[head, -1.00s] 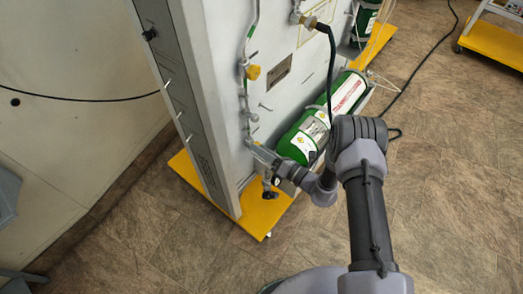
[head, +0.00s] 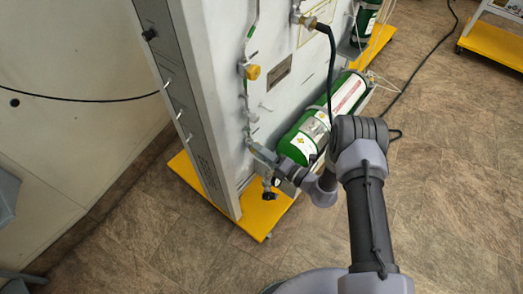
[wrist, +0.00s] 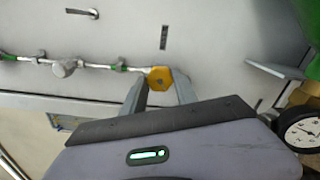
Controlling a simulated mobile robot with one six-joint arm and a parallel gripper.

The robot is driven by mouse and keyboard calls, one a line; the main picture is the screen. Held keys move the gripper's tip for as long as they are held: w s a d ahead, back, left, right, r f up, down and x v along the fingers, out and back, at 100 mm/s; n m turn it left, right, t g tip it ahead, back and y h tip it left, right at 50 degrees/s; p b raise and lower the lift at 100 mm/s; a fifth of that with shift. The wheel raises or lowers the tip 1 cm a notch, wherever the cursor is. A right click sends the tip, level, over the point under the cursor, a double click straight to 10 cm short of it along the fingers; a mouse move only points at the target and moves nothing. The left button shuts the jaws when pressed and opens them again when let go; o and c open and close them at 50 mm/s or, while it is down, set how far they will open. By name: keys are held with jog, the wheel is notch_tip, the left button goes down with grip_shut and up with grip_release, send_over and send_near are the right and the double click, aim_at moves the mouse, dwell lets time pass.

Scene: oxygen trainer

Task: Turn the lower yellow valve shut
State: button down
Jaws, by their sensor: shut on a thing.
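The lower yellow valve (wrist: 161,77) is a yellow, many-sided knob on a thin pipe that runs along the grey panel. In the wrist view it sits between the fingertips of my gripper (wrist: 160,87), which is shut on it. In the head view my gripper (head: 254,150) reaches to the lower part of the pipe, and the fingers and wrist hide the knob there. The upper yellow valve (head: 252,72) shows uncovered higher on the same panel.
A green and white cylinder (head: 302,135) lies close to the right of my wrist. A pressure gauge (wrist: 301,132) shows at the right of the wrist view. A black hose (head: 331,62) hangs nearby. The panel stands on a yellow base (head: 262,215), with bare floor around.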

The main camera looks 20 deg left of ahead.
jog(key=c, duration=0.9)
grip_release()
jog(key=shift+c, duration=0.2)
jog(key=p+v, duration=0.5)
jog(key=v, duration=1.2)
jog(key=shift+d, duration=0.2)
